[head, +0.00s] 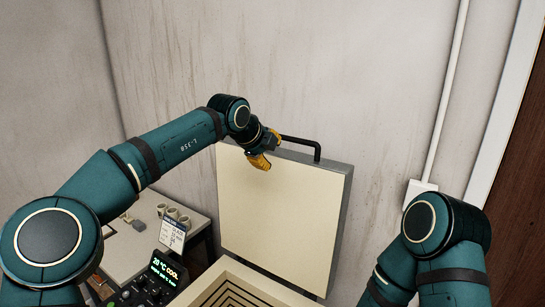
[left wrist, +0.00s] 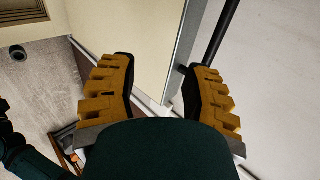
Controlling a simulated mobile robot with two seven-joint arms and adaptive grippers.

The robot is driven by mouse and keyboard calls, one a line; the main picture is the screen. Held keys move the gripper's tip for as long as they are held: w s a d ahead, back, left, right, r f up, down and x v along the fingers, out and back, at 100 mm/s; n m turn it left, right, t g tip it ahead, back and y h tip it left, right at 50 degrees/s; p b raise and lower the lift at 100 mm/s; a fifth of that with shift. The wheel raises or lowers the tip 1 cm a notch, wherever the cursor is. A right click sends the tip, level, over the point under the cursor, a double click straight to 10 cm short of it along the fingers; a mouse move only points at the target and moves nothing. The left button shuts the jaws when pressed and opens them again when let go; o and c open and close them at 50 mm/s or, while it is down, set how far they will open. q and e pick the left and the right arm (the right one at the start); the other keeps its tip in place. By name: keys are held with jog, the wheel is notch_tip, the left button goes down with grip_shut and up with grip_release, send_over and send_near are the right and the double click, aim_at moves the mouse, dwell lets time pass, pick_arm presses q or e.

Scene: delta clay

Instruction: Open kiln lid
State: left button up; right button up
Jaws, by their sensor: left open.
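The kiln lid (head: 280,210) stands raised and upright behind the kiln (head: 287,292), its pale inner face toward me. A black bar handle (head: 302,141) runs along the lid's top edge. My left gripper (head: 266,150), with yellow fingers, is at the lid's top edge by the handle's left end. In the left wrist view its fingers are spread apart, with the lid (left wrist: 135,35) and the dark handle (left wrist: 214,35) beyond them. I cannot tell whether a finger touches the handle. My right gripper is out of view; only my right arm shows at lower right.
The kiln's open top shows a grooved chamber below the lid. A control panel with a lit display (head: 163,271) reading COOL is at its left. A side table (head: 130,262) carries cups (head: 172,212) and a printed card (head: 172,236). The wall (head: 330,70) is close behind.

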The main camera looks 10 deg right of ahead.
pick_arm(q)
jog(key=v, duration=0.9)
